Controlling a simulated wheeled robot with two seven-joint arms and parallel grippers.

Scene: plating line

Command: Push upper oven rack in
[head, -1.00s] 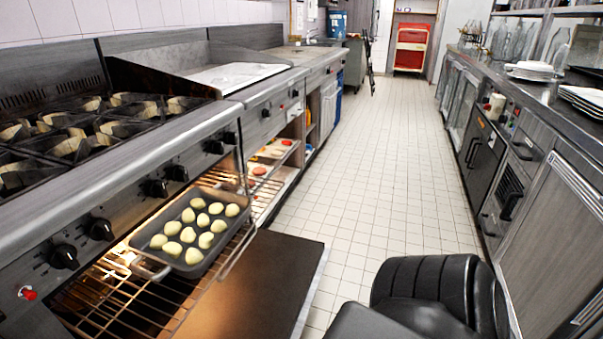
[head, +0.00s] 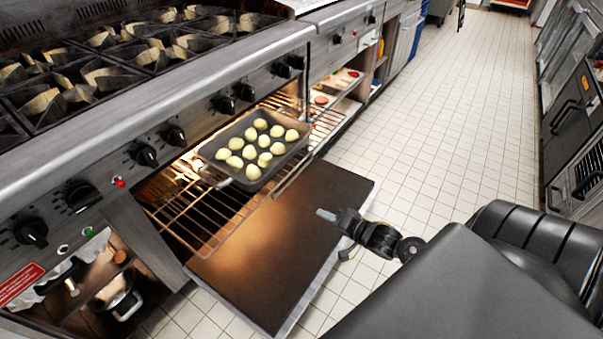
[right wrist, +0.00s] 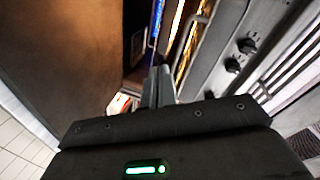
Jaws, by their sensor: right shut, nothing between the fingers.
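The upper oven rack (head: 213,217) is a wire rack sticking out of the lit oven over the lowered oven door (head: 272,235). A dark baking tray (head: 233,172) with several pale, round dough pieces (head: 264,141) sits on it. My right gripper (head: 322,214) is shut and empty, above the right part of the door, apart from the rack's front edge. In the right wrist view its fingers (right wrist: 158,85) are together, with the lit oven opening beyond them. My left gripper is not in view.
The stove top with burners (head: 130,50) and a row of knobs (head: 145,154) lies above the oven. Open shelves with food (head: 340,85) stand beyond it. The tiled floor (head: 440,130) is clear to the right. An open compartment with pots (head: 118,300) is at the lower left.

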